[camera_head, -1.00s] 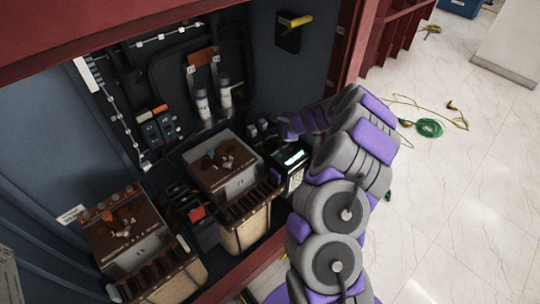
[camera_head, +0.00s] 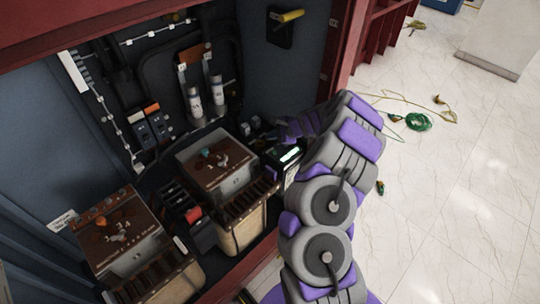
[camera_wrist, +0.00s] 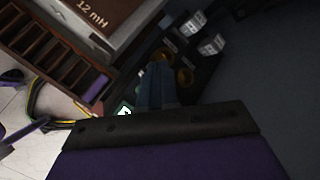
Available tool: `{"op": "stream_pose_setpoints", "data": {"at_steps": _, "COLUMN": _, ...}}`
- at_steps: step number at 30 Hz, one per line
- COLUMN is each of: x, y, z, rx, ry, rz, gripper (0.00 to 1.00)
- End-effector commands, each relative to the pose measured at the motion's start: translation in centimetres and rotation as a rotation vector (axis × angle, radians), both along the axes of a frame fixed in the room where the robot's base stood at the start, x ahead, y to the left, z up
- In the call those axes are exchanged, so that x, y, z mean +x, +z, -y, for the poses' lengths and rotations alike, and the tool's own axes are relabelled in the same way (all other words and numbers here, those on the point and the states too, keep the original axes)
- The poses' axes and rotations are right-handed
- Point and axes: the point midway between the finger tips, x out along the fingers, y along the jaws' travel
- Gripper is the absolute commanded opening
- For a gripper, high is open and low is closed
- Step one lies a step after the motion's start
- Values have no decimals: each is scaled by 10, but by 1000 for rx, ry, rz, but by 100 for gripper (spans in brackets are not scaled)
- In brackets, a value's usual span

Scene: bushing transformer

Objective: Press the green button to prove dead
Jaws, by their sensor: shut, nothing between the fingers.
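A dark device with a pale green lit display (camera_head: 290,154) stands in the cabinet, right of the middle brown-topped transformer block (camera_head: 216,162). I cannot make out the green button on it in the head view. In the wrist view, a bright green-white patch (camera_wrist: 124,111) shows left of my fingers, partly cut off by the gripper body; I cannot tell if it is display or button. My gripper (camera_wrist: 159,68) is shut and empty, its fingers pointing toward a dark panel with brass-coloured round fittings (camera_wrist: 184,76). In the head view it sits just behind and above the device, mostly purple and small.
A second brown-topped block (camera_head: 122,228) stands at lower left. Black modules with a red part (camera_head: 194,214) lie between the blocks. Green cable (camera_head: 419,121) lies on the open floor at right.

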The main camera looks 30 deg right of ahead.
Motion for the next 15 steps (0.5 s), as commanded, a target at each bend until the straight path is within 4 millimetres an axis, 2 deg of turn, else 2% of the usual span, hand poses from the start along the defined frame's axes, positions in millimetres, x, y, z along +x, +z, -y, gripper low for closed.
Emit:
{"op": "stream_pose_setpoints", "data": {"at_steps": 1, "x": 0, "y": -12, "z": 5, "rx": 1, "ry": -4, "rz": 0, "gripper": 0}}
{"op": "stream_pose_setpoints", "data": {"at_steps": 6, "x": 0, "y": -35, "z": 4, "rx": -1, "ry": -3, "rz": 2, "gripper": 0}}
{"op": "stream_pose_setpoints", "data": {"at_steps": 15, "x": -1, "y": -60, "z": -9, "rx": -13, "ry": -1, "rz": 0, "gripper": 0}}
